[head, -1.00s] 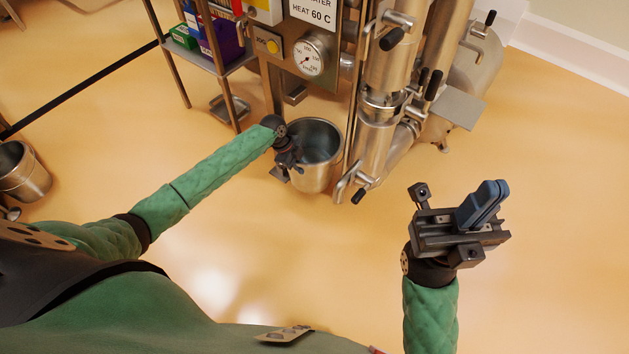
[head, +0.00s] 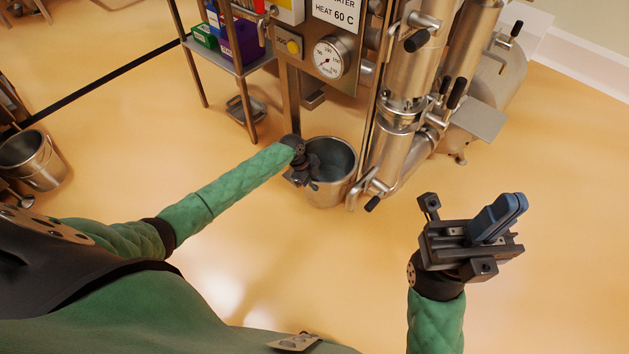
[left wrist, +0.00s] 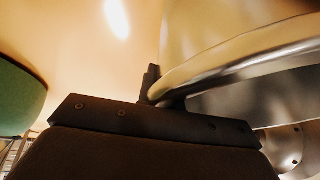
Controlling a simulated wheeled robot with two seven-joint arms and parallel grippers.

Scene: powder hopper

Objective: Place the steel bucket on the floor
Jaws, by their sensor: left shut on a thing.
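The steel bucket (head: 335,188) is in the head view, below the gauge panel and left of the steel pipes. It is upright, with its open top towards me. My left gripper (head: 308,176) is at the left side of its rim and shut on it. In the left wrist view, the curved bucket rim (left wrist: 240,58) runs away to the right from the dark finger (left wrist: 150,83). I cannot tell whether the bucket's base touches the floor (head: 270,250).
The steel machine with pipes and handles (head: 400,120) stands close on the bucket's right. A shelf rack (head: 240,65) with boxes stands behind to the left. Another steel bucket (head: 40,165) is at the far left. The floor in front is clear.

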